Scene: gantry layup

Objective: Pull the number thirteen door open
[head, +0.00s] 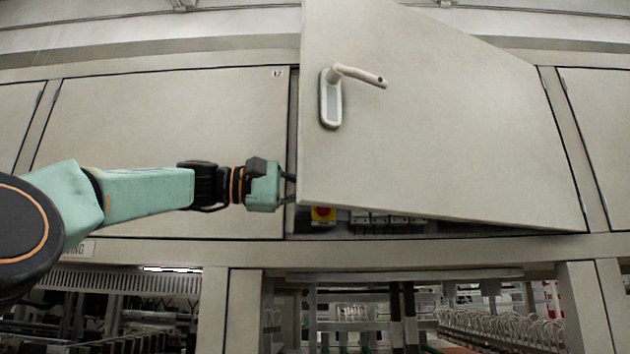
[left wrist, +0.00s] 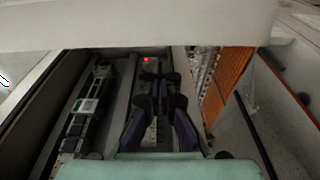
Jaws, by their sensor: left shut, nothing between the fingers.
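A large pale cabinet door (head: 440,130) stands part open, swung out from hinges on its right side. No number shows on its visible face. Its light lever handle (head: 358,76) sits near the top of the free left edge, with nothing holding it. My left gripper (head: 289,189) is at the lower left edge of this door, by the gap into the cabinet. In the left wrist view its dark fingers (left wrist: 160,103) are closed together with nothing between them, and a pale panel edge (left wrist: 130,28) crosses above. Contact with the door is unclear. My right gripper is out of view.
A shut door (head: 170,130) with a small label, seemingly 12, is left of the opening. Inside, a red and yellow switch (head: 323,214) and several modules (head: 385,218) show low down. An orange slatted strip (left wrist: 228,83) is in the left wrist view.

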